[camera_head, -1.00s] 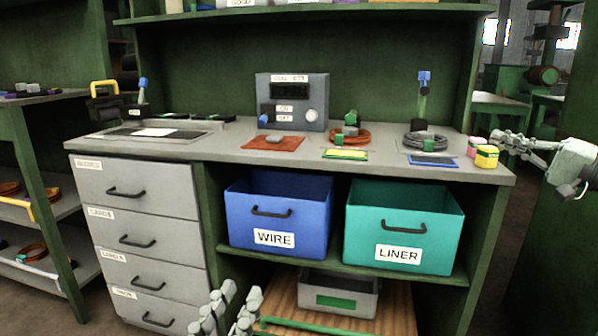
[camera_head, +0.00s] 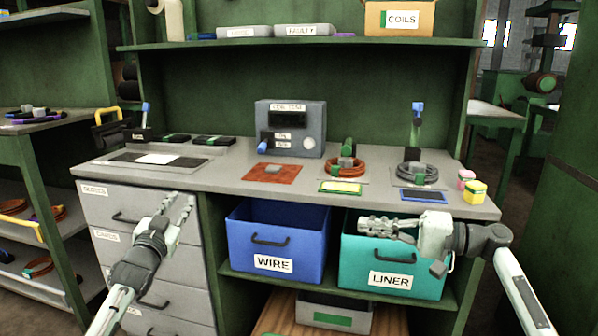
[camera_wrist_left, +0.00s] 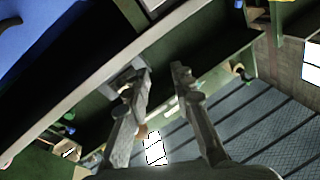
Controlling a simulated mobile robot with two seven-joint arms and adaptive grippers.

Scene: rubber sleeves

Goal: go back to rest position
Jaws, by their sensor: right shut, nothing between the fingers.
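My left gripper (camera_head: 181,201) is in front of the grey drawer unit (camera_head: 105,205), its fingers pointing up. In the left wrist view its two fingers (camera_wrist_left: 155,70) stand apart with nothing between them. My right gripper (camera_head: 366,224) is shut and empty, its fingers pointing left. It is in front of the teal LINER bin (camera_head: 352,268) and hides part of its upper front. Both grippers are clear of the items on the bench.
The grey workbench (camera_head: 225,180) carries a test box (camera_head: 291,130), orange (camera_head: 352,165) and grey cable coils (camera_head: 417,174), and pink and yellow pots (camera_head: 475,191). A blue WIRE bin (camera_head: 290,240) sits below. A COILS box (camera_head: 400,18) stands on the upper shelf.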

